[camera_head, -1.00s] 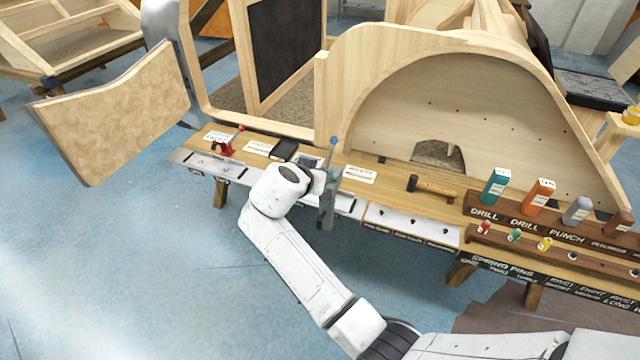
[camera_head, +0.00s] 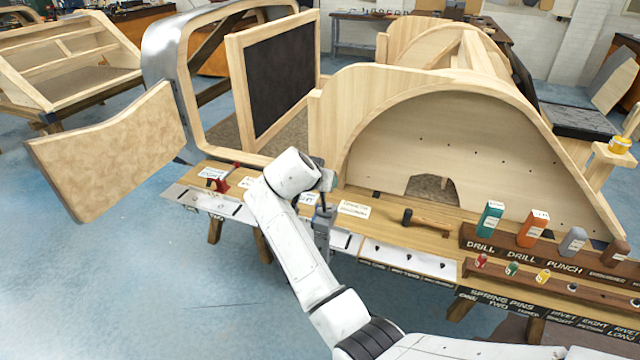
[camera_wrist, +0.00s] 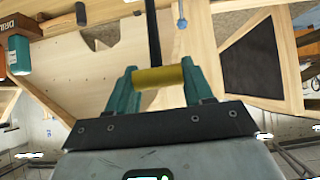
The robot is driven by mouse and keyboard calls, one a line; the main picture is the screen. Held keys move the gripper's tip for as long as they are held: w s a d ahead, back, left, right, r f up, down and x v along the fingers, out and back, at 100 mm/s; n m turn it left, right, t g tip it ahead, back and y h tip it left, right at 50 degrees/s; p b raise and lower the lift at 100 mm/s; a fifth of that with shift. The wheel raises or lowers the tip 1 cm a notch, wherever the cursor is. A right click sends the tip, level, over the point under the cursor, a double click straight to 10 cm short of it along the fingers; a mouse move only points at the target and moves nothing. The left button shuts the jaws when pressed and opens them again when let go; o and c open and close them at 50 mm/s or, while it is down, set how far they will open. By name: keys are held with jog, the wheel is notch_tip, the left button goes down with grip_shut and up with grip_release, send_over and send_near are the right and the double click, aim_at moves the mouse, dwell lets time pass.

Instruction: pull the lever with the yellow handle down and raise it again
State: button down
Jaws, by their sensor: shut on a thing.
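The lever's yellow handle (camera_wrist: 160,77) lies crosswise in the wrist view, between the teal fingers of my gripper (camera_wrist: 161,84). My gripper is shut on it. The dark lever rod (camera_wrist: 153,32) runs from the handle to the top edge of the wrist view. In the head view, my gripper (camera_head: 323,215) is at the front of the wooden bench (camera_head: 385,224). I cannot make out the yellow handle there, and my wrist hides part of the bench behind it.
A red lever (camera_head: 217,184) stands on the bench left of my arm. A hammer (camera_head: 425,221) and several coloured bottles, including a teal one (camera_head: 489,219), are to the right. A large arched wooden frame (camera_head: 450,140) rises behind. The blue floor (camera_head: 130,270) at left front is clear.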

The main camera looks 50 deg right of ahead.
jog(key=shift+s+d+f, duration=0.15)
jog(key=shift+f, duration=0.15)
jog(key=c, duration=0.7)
grip_release()
jog(key=shift+d, duration=0.1)
jog(key=shift+o, duration=0.9)
jog(key=shift+r, duration=0.1)
jog(key=b+v, duration=0.1)
jog(key=v, duration=1)
jog(key=shift+b, duration=0.3)
